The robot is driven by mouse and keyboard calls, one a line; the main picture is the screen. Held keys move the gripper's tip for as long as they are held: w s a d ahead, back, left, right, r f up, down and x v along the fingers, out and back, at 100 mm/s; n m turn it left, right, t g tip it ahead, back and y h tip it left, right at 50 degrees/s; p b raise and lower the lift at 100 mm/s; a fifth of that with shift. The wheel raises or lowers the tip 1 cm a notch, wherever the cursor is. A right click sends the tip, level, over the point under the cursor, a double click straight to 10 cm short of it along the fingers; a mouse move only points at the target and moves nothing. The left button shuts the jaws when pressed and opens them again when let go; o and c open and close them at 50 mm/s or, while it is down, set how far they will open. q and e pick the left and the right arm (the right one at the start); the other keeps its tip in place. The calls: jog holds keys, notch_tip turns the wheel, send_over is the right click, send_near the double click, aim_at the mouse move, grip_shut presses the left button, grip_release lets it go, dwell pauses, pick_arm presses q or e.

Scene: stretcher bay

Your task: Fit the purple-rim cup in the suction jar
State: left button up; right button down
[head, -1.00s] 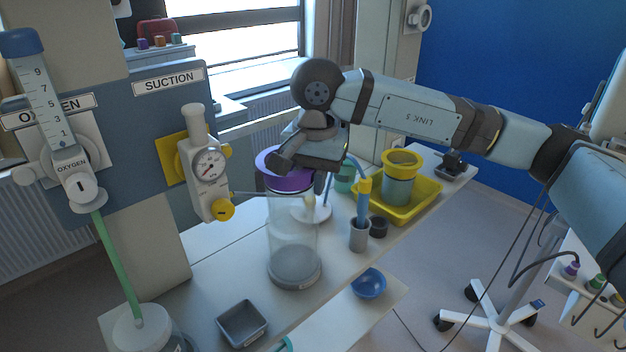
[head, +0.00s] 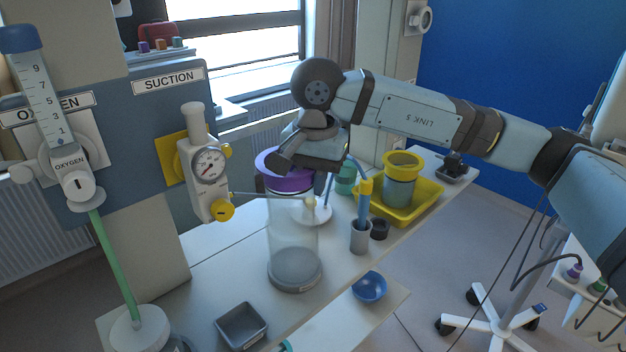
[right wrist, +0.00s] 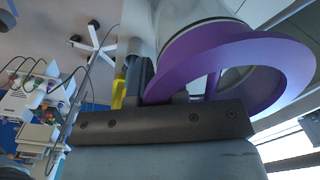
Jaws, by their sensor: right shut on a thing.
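The purple-rim cup (head: 268,163) is at the mouth of the clear suction jar (head: 293,235), which stands upright on the counter on a grey base. My right gripper (head: 279,162) is shut on the cup's rim from above and to the right. In the right wrist view the wide purple rim (right wrist: 265,65) lies against the dark jaw, with a clear wall beyond it. The gripper hides part of the rim, and I cannot tell how deep or how firmly the cup sits in the jar. My left gripper is not in view.
A yellow-rim cup (head: 403,163) stands in a yellow tray (head: 432,196). A grey holder (head: 360,238) with a blue, yellow-topped tool is close right of the jar. A grey tray (head: 241,325) and blue bowl (head: 369,287) are in front. The suction regulator (head: 205,165) is left.

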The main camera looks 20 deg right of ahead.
aim_at(313, 214)
jog(key=shift+f+b, duration=3.1)
jog(key=shift+f, duration=0.3)
jog(key=shift+f+b, duration=0.7)
jog(key=shift+f, duration=0.05)
